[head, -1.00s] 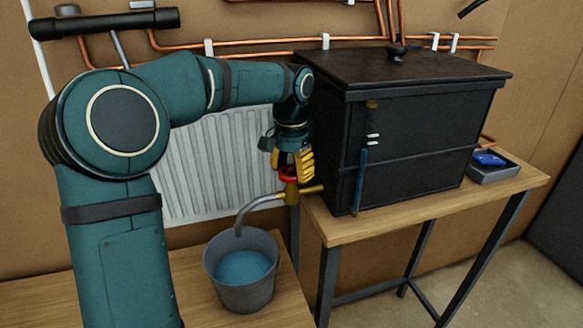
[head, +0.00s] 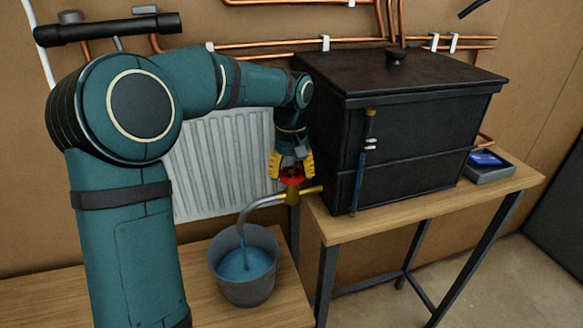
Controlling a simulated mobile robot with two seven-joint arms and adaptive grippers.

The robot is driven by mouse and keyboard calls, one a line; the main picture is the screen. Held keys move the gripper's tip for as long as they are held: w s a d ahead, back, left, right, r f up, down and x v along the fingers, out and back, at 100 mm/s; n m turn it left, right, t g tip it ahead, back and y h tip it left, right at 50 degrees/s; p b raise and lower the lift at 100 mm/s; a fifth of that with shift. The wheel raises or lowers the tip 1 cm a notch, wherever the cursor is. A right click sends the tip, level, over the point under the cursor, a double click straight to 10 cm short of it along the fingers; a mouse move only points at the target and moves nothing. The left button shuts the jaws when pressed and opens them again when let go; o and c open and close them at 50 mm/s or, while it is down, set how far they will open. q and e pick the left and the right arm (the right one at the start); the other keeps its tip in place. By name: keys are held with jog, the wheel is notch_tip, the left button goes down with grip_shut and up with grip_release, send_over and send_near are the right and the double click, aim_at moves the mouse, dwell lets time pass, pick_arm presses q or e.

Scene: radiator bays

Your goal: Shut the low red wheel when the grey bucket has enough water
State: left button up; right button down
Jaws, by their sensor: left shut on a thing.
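The low red wheel (head: 292,180) sits on top of a brass tap beside the radiator. My left gripper (head: 291,168) comes down on it from above, its yellow fingers shut on the wheel from both sides and partly hiding it. The tap's grey curved spout (head: 262,201) ends above the grey bucket (head: 247,290). A thin stream of water (head: 243,252) falls from it into the bucket. Blue water (head: 236,267) lies inside, its surface below the rim. My right gripper is not in view.
The bucket stands on a wooden bench (head: 205,305). A black lidded box (head: 415,135) stands on a wooden table (head: 430,208) close to the right of the tap. A white radiator (head: 215,160) and copper pipes (head: 270,45) are behind. A grey tray (head: 490,174) with a blue thing is at right.

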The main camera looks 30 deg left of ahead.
aim_at(291, 172)
pick_arm(q)
jog(key=shift+n, duration=0.7)
jog(key=shift+f, duration=0.1)
jog(key=o, duration=1.3)
notch_tip(291, 172, up, 12)
jog(key=shift+r, duration=0.1)
